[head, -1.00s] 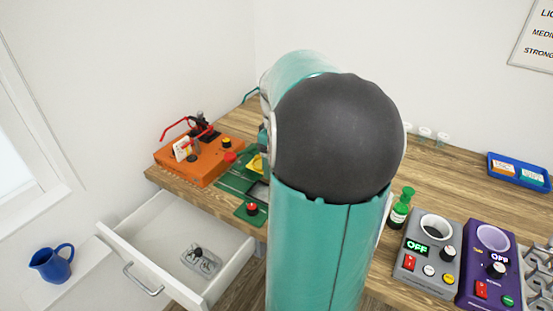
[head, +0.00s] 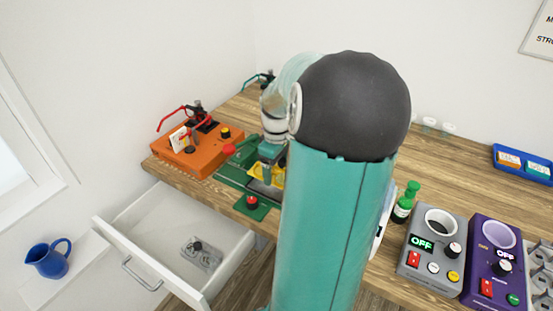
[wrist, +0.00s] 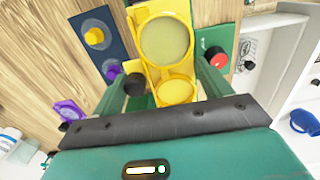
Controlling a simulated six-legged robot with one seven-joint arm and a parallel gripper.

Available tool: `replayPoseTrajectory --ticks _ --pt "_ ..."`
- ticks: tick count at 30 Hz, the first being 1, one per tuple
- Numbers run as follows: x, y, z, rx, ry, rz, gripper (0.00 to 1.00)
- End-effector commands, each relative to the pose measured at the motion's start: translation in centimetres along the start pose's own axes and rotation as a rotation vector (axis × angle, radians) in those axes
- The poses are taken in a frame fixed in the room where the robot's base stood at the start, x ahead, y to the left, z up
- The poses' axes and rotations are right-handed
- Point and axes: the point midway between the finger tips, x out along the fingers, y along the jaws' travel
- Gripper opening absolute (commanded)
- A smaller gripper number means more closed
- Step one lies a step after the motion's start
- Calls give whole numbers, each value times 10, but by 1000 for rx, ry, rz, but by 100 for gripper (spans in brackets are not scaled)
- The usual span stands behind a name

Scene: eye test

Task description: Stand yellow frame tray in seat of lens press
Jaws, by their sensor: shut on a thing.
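The yellow frame tray (wrist: 166,40) has a large round window and a smaller round yellow part. It lies between the green fingers of my gripper (wrist: 163,88), which is shut on it. In the head view, the tray (head: 264,172) shows low over a green-based device (head: 236,174) with a red button in front. My gripper (head: 270,150) is just above the tray there. I cannot tell for sure which device is the lens press. The seat is not clearly seen, nor whether the tray touches anything below; my arm covers part of the area.
An orange device (head: 195,152) with a red lever stands left of the tray. An open white drawer (head: 150,245) juts out below. A green bottle (head: 405,203), a grey device (head: 431,262) and a purple device (head: 490,275) stand right of my arm. A blue tray (head: 521,165) lies at far right.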

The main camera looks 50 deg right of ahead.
Motion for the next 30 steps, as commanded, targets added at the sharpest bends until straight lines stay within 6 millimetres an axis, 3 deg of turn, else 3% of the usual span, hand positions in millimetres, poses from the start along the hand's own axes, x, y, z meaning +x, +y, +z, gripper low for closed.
replayPoseTrajectory --ticks 15,30 --pt "42 2 -2 -2 0 -2 51" --pt "48 2 -2 -1 1 -1 51"
